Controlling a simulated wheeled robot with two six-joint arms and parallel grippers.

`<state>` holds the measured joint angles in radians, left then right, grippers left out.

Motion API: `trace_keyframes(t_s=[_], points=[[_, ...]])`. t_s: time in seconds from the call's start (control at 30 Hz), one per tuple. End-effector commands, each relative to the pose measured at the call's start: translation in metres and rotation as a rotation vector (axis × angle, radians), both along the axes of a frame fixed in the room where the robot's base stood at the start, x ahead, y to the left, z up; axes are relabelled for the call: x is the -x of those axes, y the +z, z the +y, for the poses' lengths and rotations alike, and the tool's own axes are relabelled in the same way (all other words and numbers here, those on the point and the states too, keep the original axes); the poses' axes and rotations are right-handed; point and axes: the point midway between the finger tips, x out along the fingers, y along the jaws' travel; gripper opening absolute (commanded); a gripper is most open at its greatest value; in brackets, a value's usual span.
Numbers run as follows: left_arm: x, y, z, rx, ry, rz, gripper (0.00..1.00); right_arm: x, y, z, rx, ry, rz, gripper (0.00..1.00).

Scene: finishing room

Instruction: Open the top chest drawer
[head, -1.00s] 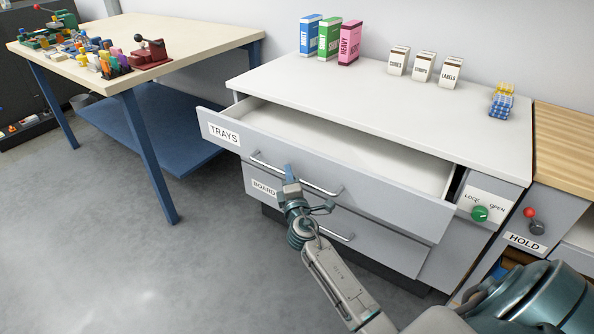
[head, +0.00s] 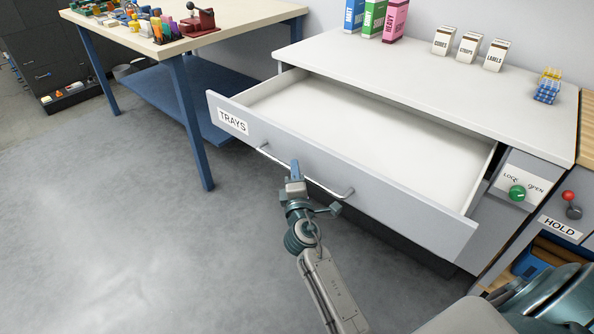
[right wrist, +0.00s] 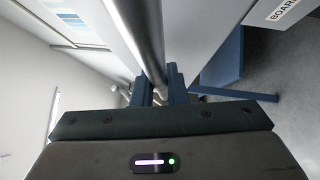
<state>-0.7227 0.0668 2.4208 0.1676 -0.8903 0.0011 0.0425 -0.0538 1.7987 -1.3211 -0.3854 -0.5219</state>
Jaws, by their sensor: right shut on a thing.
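The top chest drawer (head: 390,205), labelled TRAYS, stands well out from the white-topped chest (head: 430,80). Its pale inside shows and looks empty. My right gripper (head: 295,175) is shut on the drawer's bar handle (head: 328,188), near the middle of the bar. In the right wrist view the handle bar (right wrist: 140,40) runs between the two blue fingers (right wrist: 160,90). My left gripper is not in the head view.
A green knob (head: 517,193) on a LOCK/OPEN plate is right of the drawer. A red-tipped lever (head: 570,205) sits above the HOLD label. Boxes (head: 470,48) stand on the chest top. A workbench (head: 240,20) is at the left; the floor (head: 130,230) in front is clear.

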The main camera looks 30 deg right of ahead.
Motion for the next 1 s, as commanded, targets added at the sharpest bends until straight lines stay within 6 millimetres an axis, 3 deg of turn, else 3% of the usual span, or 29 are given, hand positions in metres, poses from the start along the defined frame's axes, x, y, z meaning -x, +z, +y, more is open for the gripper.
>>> trace_keyframes(t_s=[0.17,0.2,0.3,0.67,0.93,1.0], points=[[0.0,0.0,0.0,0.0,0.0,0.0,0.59,0.0,-0.001,0.0,-0.001,-0.001,0.002,0.0],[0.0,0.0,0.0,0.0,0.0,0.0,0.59,0.0,-0.001,0.0,-0.001,-0.001,0.002,0.18],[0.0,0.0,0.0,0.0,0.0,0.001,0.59,0.0,-0.001,0.0,0.0,-0.001,0.001,0.34],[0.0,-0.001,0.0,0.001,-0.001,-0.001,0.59,0.005,-0.002,0.002,-0.001,0.0,0.001,0.34],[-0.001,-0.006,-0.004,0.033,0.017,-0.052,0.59,0.052,-0.011,0.02,-0.005,-0.001,0.003,0.34],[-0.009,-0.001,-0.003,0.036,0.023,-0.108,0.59,0.066,-0.014,0.026,-0.005,-0.001,0.003,0.34]])
